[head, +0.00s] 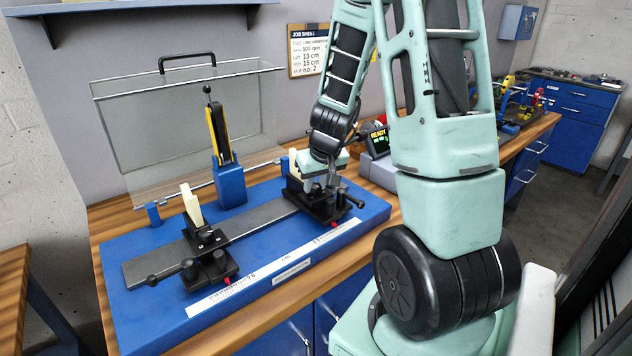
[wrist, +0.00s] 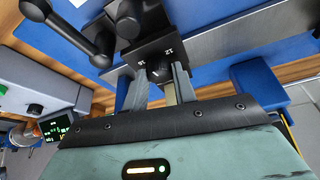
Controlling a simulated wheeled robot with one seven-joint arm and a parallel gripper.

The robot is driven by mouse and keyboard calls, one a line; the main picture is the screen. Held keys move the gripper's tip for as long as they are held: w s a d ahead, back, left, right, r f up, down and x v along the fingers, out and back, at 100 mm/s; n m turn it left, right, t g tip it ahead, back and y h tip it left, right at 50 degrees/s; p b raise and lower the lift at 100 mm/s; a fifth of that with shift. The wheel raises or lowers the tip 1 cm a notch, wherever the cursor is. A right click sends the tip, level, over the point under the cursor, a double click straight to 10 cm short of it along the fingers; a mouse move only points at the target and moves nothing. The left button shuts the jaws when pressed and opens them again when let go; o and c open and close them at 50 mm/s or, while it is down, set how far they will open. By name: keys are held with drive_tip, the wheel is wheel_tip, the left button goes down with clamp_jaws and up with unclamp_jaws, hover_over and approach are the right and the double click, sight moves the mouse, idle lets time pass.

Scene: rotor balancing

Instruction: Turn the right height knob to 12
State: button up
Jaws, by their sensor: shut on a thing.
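The right support stand (head: 322,205) is black and stands on the rail near the right end of the blue base. My gripper (head: 331,181) reaches down over it. In the wrist view, my gripper (wrist: 159,71) has its two grey fingers on either side of the small dark right height knob (wrist: 159,73), shut on it. Printed numbers 16 and 12 show on the black plate (wrist: 155,50) around the knob. The knob's pointer is too small to read with certainty. In the head view my gripper hides the knob.
The left stand (head: 205,250) with a cream upright sits on the rail (head: 262,215). A clear guard (head: 185,125) with a black handle stands behind. A yellow and black post (head: 219,135) rises from a blue block. A small display (head: 378,140) is right of the base.

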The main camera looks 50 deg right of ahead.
drive_tip(key=o, duration=1)
drive_tip(key=p+v, duration=0.8)
drive_tip(key=v, duration=0.9)
drive_tip(key=shift+r+p, duration=0.3)
drive_tip(key=shift+p, duration=0.1)
